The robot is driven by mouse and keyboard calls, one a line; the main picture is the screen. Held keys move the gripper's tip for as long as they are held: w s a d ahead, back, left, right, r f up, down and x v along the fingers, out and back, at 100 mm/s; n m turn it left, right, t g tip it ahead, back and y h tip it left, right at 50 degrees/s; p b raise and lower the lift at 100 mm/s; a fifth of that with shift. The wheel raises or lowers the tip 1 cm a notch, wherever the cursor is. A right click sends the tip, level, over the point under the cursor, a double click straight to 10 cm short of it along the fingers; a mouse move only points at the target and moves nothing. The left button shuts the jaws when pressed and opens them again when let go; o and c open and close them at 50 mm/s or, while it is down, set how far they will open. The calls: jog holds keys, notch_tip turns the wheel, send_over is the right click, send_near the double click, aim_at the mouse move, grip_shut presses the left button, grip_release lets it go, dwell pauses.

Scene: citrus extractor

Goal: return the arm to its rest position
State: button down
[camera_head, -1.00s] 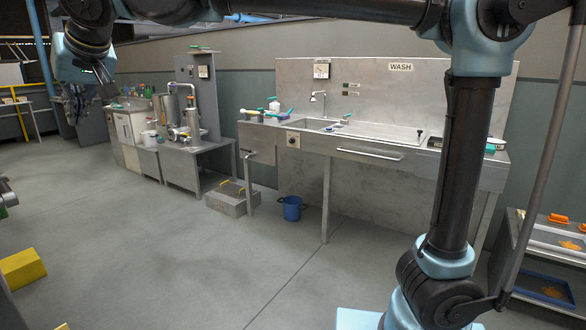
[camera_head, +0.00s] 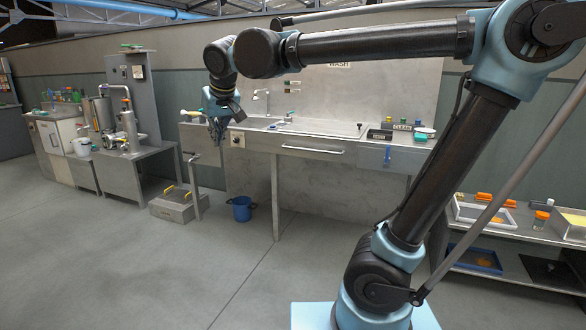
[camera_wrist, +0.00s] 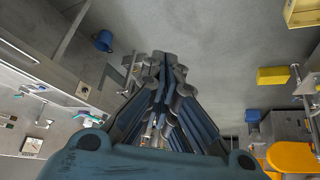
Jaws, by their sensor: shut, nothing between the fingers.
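My gripper (camera_head: 217,128) hangs pointing down from the end of my raised arm, in front of the left end of the wash counter in the head view. In the wrist view my gripper (camera_wrist: 165,62) is shut, its fingers together with nothing between them, over bare grey floor. My arm reaches across the upper part of the head view, from its mount at the lower right to the gripper at the upper left. It appears clear of the counter.
The steel wash counter (camera_head: 322,143) spans the middle. A trolley with trays (camera_head: 487,216) stands right. Yellow blocks (camera_wrist: 272,76) show in the wrist view. The front floor is clear.

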jog(key=w+d+f+m+h, duration=0.1)
jog(key=d+f, duration=0.3)
jog(key=d, duration=0.5)
jog(key=d+f+m+g+h, duration=0.1)
jog(key=d+f, duration=0.4)
jog(key=d, duration=0.4)
jog(key=w+d+f+m+h, duration=0.1)
jog(key=d+f, duration=0.3)
jog(key=d, duration=0.5)
jog(key=s+d+f+m+g, duration=0.2)
jog(key=s+d+f+m, duration=0.1)
jog(key=s+d+f, duration=0.9)
notch_tip(320, 180, down, 4)
jog(key=shift+s+d+r+m, duration=0.2)
jog(key=shift+d+r+m, duration=0.1)
jog(key=shift+d, duration=0.6)
